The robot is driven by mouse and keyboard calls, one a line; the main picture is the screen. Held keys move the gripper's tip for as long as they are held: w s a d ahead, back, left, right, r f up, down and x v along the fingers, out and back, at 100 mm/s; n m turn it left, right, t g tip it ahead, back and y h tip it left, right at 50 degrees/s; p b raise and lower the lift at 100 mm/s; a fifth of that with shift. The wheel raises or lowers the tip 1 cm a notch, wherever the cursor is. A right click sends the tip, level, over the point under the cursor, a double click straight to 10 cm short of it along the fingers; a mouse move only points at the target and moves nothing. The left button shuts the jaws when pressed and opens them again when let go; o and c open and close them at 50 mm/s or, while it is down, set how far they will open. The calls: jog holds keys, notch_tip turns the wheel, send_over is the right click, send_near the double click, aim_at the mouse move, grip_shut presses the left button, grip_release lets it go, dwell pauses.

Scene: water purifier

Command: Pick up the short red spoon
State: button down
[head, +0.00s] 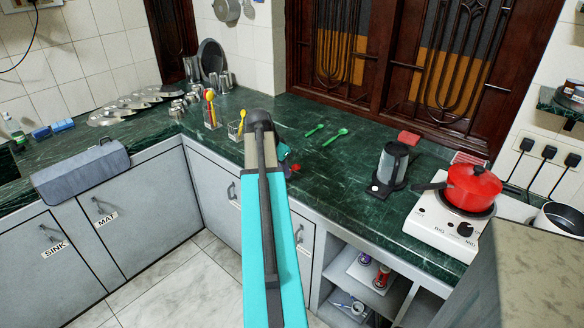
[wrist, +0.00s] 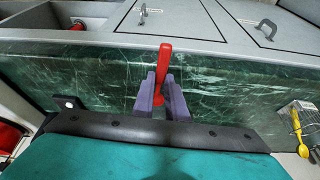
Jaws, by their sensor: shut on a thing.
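The short red spoon (wrist: 165,62) is between the two grey-purple fingers of my gripper (wrist: 161,90) in the wrist view. My gripper is shut on it. A long red part sticks out past the fingertips towards the counter's front edge, and a wider red part shows between the fingers. In the head view my arm hides most of the gripper, and a small bit of red (head: 295,168) shows just right of it, over the green counter. I cannot tell whether the spoon still touches the counter.
Two clear holders with red and yellow utensils (head: 211,112) stand left of my arm. Two green spoons (head: 336,136) lie on the green marble counter (head: 340,175). A kettle (head: 391,166) and a red pot (head: 471,187) on a white stove are at right. Free counter lies between.

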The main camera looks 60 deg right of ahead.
jog(key=shift+a, duration=0.15)
dwell(0.5)
jog(key=shift+w, duration=0.15)
jog(key=w+a+r+n+t, duration=0.1)
jog(key=w+a+r+n, duration=0.15)
jog(key=w+a, duration=0.55)
jog(key=w+a+r+n+t+y, duration=0.1)
jog(key=w+a+n, duration=0.3)
jog(key=w+a, duration=0.5)
jog(key=w+a+r+n+t, duration=0.2)
jog(key=w+a+n, duration=0.2)
jog(key=w+a, duration=0.4)
jog(key=w+a+r+n+y, duration=0.1)
jog(key=w+a+n, duration=0.2)
jog(key=a, duration=0.9)
jog(key=w+a+r+n+t+y, duration=0.1)
jog(key=a+n, duration=0.3)
jog(key=a, duration=0.8)
jog(key=w+a+r+n+y, duration=0.1)
jog(key=w+a+r+n, duration=0.2)
jog(key=a, duration=1)
jog(key=shift+w+n+t, duration=0.4)
jog(key=shift+w+n, duration=0.25)
jog(key=shift+w, duration=0.2)
jog(key=shift+s+r, duration=0.1)
